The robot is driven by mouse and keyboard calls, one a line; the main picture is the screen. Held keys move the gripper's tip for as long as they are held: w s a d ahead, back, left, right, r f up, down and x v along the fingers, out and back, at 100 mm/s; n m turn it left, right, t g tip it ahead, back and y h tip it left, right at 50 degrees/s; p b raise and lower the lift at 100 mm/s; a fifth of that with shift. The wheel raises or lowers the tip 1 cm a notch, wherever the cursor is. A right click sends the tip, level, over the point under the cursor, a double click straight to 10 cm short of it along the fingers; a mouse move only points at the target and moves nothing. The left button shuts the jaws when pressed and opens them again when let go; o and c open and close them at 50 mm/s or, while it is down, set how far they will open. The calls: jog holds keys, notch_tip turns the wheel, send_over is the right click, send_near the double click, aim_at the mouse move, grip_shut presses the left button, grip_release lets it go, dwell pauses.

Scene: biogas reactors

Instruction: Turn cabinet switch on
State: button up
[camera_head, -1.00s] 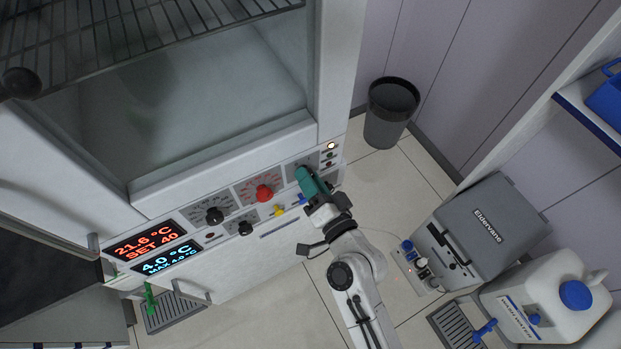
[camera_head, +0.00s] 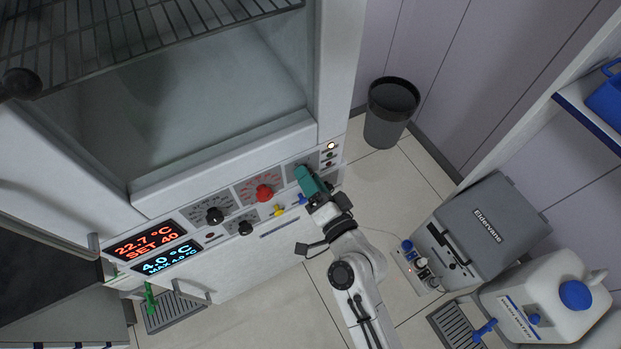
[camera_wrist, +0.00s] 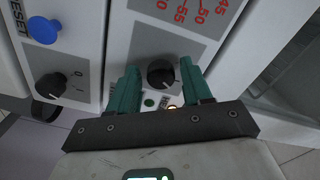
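The cabinet's control panel (camera_head: 203,232) runs along its lower front, with dials, switches and two lit displays. In the wrist view a black rotary knob (camera_wrist: 160,73) sits between the teal fingertips of my gripper (camera_wrist: 159,68). The fingers are open, one on each side of the knob, with visible gaps. In the head view my gripper (camera_head: 304,174) is at the right end of the panel and hides this knob. A small lamp (camera_head: 331,145) beside it is lit; a glow (camera_wrist: 172,106) also shows in the wrist view.
Other panel controls are close by: a red dial (camera_head: 264,193), a black dial (camera_head: 214,216) and a yellow knob (camera_head: 278,210). A black bin (camera_head: 390,108) stands right of the cabinet. A grey Eldervane box (camera_head: 487,226) and a white canister (camera_head: 556,298) stand at right.

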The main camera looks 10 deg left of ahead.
jog(key=shift+o, duration=0.6)
jog(key=b+v, duration=0.4)
jog(key=v, duration=0.6)
jog(key=shift+s+d, duration=0.25)
jog(key=shift+s, duration=0.1)
